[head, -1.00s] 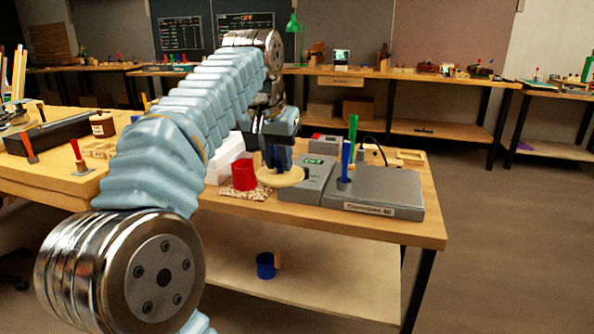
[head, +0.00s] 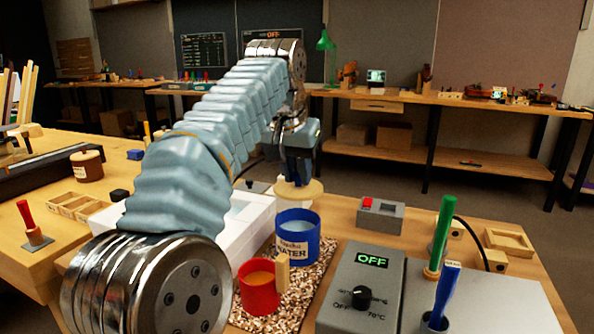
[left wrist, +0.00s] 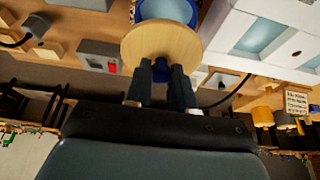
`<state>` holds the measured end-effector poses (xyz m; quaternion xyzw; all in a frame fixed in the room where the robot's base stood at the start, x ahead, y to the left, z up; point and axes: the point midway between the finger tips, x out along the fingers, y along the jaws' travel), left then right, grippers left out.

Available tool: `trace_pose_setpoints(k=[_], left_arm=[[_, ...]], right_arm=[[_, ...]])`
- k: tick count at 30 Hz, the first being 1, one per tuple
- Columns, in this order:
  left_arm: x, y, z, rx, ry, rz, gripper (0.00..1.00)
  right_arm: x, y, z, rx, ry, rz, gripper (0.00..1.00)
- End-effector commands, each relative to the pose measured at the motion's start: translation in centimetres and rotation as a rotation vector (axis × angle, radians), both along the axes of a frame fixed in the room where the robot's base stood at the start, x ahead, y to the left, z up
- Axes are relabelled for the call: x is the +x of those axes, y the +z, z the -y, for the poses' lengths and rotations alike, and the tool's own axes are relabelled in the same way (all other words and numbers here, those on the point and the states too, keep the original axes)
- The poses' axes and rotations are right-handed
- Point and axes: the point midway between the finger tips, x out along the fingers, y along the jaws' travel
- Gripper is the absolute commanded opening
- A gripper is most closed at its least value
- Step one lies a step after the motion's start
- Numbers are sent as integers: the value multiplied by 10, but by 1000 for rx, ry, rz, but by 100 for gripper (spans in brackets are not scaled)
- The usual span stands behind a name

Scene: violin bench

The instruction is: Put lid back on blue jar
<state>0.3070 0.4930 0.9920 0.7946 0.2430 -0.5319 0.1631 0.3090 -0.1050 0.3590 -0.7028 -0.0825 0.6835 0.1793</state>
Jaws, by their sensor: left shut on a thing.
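The blue jar (head: 293,246) stands upright on a speckled mat, its top uncovered and light blue contents showing. Its label reads WATER on the lower line. My left gripper (head: 298,180) points down and is shut on the round pale wooden lid (head: 299,194). The lid appears roughly level, above and toward the far side of the jar, not seated on it. The exact grip is partly hidden. My right gripper is not in view.
A red pot (head: 259,289) with a wooden handle stands just in front of the jar on the mat (head: 318,262). A white water bath (head: 237,222) is left, partly behind my arm. A grey heater box (head: 362,280) reading OFF and upright green and blue tools stand right.

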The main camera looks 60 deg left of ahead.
Motion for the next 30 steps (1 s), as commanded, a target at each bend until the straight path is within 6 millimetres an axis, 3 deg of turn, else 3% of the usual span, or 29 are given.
trace_pose_setpoints(k=[10, 19, 30], left_arm=[[-1, -23, 0, 0, 3, -2, 0], [0, -56, 0, 0, 0, 0, 0], [0, -64, 0, 0, 0, 0, 0]], right_arm=[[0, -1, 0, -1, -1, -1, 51], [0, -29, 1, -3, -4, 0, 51], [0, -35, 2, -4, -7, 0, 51]])
